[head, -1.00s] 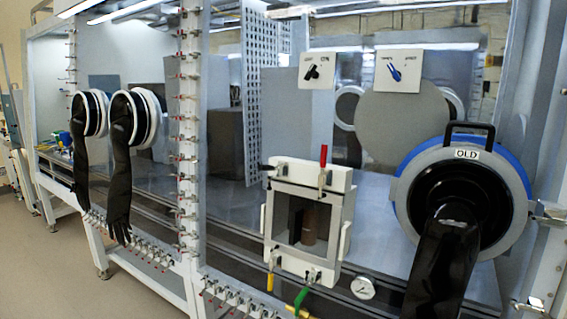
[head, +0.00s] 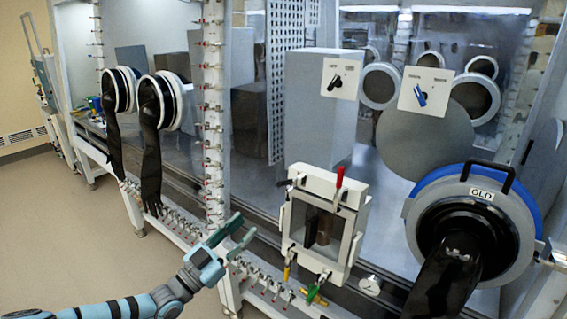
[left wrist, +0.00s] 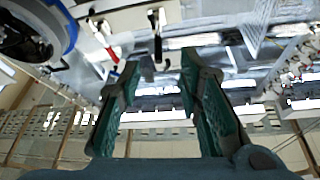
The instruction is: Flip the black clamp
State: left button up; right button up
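The black clamp (head: 284,183) sticks out at the upper left corner of the white-framed window hatch (head: 358,255). It is small, and I cannot tell its exact pose. My left gripper (head: 238,231) is below and left of the hatch in the head view, apart from the clamp. Its two green fingers are spread with nothing between them. The open fingers also show in the left wrist view (left wrist: 157,75), where I cannot pick out the black clamp for certain. My right gripper is not in view.
The hatch also carries a red clamp (head: 340,177), a yellow clamp (head: 286,272) and a green clamp (head: 313,291). A port marked OLD with a hanging black glove (head: 447,270) is at right. Floor is free at left.

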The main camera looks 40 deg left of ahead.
aim_at(283, 184)
pick_arm(q)
jog(key=shift+h, duration=0.5)
jog(key=b+x, duration=0.2)
jog(key=x, duration=0.3)
jog(key=r+b+x, duration=0.1)
jog(key=b+x, duration=0.2)
jog(key=x, duration=0.1)
jog(key=r+b+x, duration=0.1)
jog(key=b+x, duration=0.2)
jog(key=x, duration=0.2)
jog(key=shift+s+d+r, duration=0.1)
jog(key=shift+d, duration=0.2)
jog(key=shift+r, duration=0.2)
jog(key=shift+a+r, duration=0.1)
jog(key=shift+r, duration=0.1)
grip_shut()
